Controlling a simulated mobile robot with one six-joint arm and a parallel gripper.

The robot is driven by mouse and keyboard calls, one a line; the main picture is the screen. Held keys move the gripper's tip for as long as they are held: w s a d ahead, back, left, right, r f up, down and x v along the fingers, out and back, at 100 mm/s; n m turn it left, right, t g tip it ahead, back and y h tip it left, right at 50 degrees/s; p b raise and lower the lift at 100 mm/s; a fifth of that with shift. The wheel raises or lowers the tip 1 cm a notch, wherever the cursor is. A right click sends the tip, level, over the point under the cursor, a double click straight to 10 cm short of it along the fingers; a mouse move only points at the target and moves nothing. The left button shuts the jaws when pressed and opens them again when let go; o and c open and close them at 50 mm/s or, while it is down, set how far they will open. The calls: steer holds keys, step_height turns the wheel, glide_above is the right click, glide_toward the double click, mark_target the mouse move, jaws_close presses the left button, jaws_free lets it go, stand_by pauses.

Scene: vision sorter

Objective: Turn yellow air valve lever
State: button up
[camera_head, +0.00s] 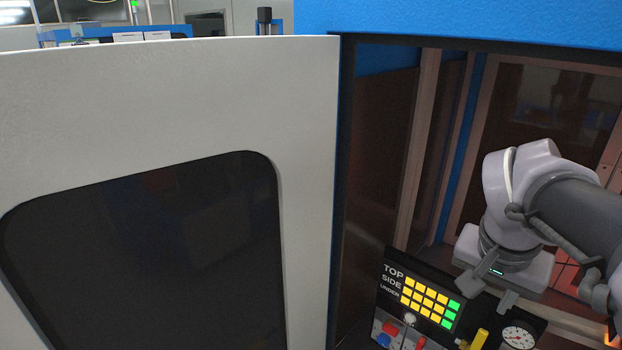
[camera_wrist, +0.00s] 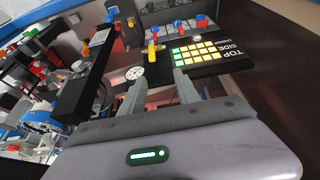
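The yellow air valve lever (camera_head: 480,339) stands near the bottom edge of the head view, beside a round white gauge (camera_head: 518,338). In the wrist view the yellow lever (camera_wrist: 153,50) lies beyond the fingertips, roughly in line with the gap between them. My gripper (camera_head: 487,292) is above the control panel, a little above the lever in the picture. In the wrist view my gripper (camera_wrist: 158,78) has its two fingers well apart with nothing between them. It does not appear to touch the lever. The lower part of the lever is cut off in the head view.
A button panel (camera_head: 430,303) with yellow and green squares, marked TOP, SIDE, UNDER, sits left of the lever. Red and blue switches (camera_wrist: 178,26) lie near it. A large white door (camera_head: 180,110) with a dark window fills the left. A blue-framed enclosure (camera_head: 460,24) surrounds my arm.

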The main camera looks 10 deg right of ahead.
steer(key=b, duration=0.1)
glide_toward(484, 336)
steer(key=b+x, duration=0.1)
steer(key=x, duration=0.9)
steer(key=shift+w+d+f, duration=0.1)
steer(key=shift+w+f, duration=0.05)
steer(key=shift+f, duration=0.2)
steer(key=shift+w+f, duration=0.25)
steer(key=shift+w, duration=0.05)
steer(key=shift+s, duration=0.15)
jaws_close()
